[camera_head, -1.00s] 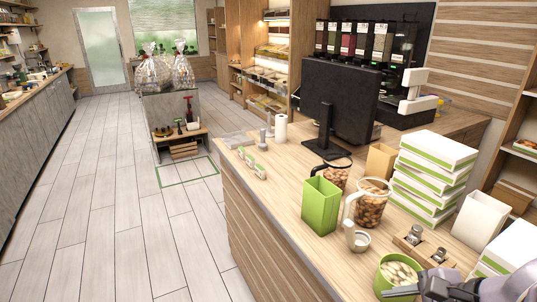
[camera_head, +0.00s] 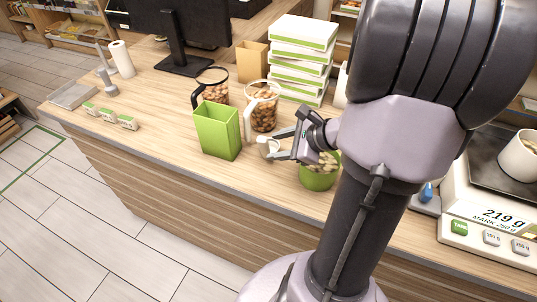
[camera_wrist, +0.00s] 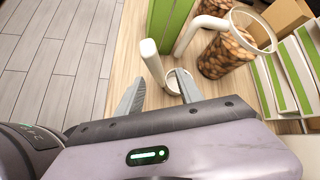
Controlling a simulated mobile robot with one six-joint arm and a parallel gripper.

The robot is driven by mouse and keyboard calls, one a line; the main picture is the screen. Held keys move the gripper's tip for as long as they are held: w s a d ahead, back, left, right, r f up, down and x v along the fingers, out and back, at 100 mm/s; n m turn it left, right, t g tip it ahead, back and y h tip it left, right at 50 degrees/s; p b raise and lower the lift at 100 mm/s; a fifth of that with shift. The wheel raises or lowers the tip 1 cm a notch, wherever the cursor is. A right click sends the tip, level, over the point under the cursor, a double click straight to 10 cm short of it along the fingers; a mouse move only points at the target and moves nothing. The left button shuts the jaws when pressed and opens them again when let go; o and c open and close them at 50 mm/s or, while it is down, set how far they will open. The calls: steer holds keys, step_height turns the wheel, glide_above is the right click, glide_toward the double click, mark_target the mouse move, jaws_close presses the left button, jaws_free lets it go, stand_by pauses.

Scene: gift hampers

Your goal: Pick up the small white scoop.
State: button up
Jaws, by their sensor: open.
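The small white scoop (camera_head: 265,147) sits on the wooden counter in front of a clear jar of nuts (camera_head: 262,108), beside a green open box (camera_head: 217,131). In the wrist view the scoop (camera_wrist: 152,62) shows an upright white handle and a round cup near the fingertips. My gripper (camera_head: 278,146) is open and reaches in low over the counter from the right, its fingers close to the scoop. In the wrist view my gripper (camera_wrist: 160,80) has the scoop's cup at its right fingertip; I cannot tell whether they touch. Part of the cup is hidden by the finger.
A green bowl of pale pieces (camera_head: 319,178) stands beneath my wrist. A second jar of nuts (camera_head: 210,85), stacked white-and-green boxes (camera_head: 302,58) and a brown bag (camera_head: 252,61) stand behind. A weighing scale (camera_head: 488,235) is at right.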

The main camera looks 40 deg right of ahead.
mark_target(269, 149)
steer(key=b+x, duration=0.2)
steer(key=x, duration=0.4)
steer(key=shift+a+f, duration=0.1)
steer(key=shift+s, duration=0.15)
steer(key=shift+c, duration=0.2)
jaws_close()
